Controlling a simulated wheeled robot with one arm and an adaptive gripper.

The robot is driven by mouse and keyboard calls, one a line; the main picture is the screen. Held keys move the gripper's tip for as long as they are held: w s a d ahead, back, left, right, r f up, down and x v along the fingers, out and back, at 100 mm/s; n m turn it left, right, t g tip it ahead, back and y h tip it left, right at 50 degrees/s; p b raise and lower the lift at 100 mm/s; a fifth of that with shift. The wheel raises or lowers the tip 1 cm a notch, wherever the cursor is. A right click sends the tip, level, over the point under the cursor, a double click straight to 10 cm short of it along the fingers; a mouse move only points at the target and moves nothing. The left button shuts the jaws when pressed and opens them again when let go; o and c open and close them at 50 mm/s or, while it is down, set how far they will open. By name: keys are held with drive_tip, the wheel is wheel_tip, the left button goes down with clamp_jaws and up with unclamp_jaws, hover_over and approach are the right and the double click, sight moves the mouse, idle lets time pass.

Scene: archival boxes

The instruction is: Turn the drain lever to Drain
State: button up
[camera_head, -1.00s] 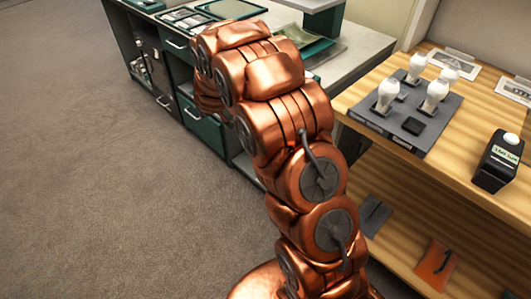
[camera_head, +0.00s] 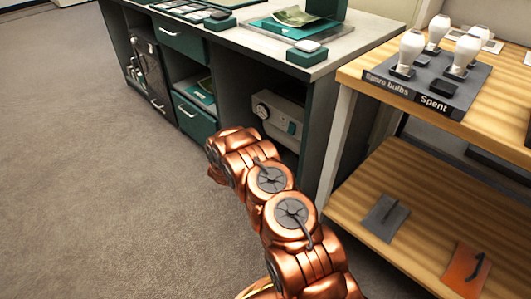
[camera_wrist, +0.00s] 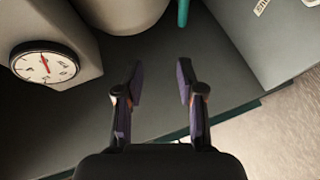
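In the head view a pale appliance (camera_head: 280,115) with a round dial (camera_head: 261,110) sits in the open lower bay of the cabinet. A small teal part (camera_head: 291,128) on its front may be the drain lever; its setting is too small to read. In the wrist view the dial (camera_wrist: 44,62) with a red needle is at the left, and a thin teal piece (camera_wrist: 183,12), possibly the lever, is at the top edge, beyond my fingertips. My gripper (camera_wrist: 160,66) is open and empty, fingers pointing into the bay. The head view hides it behind my arm.
The cabinet's grey side panel (camera_head: 325,130) bounds the bay on the right, below the worktop (camera_head: 330,52). A wooden shelf unit (camera_head: 390,170) with bulbs in a holder stands to the right. Open carpet (camera_head: 90,170) lies to the left.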

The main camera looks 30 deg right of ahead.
wheel_tip(320, 180, down, 5)
drive_tip(key=s+d+h+b, duration=0.1)
drive_tip(key=s+d, duration=0.1)
drive_tip(key=shift+h, duration=0.3)
drive_tip(key=shift+s+b+x, duration=0.25)
drive_tip(key=shift+b+x, duration=1.55)
drive_tip(key=shift+x, duration=2.05)
drive_tip(key=shift+d, duration=0.15)
clamp_jaws()
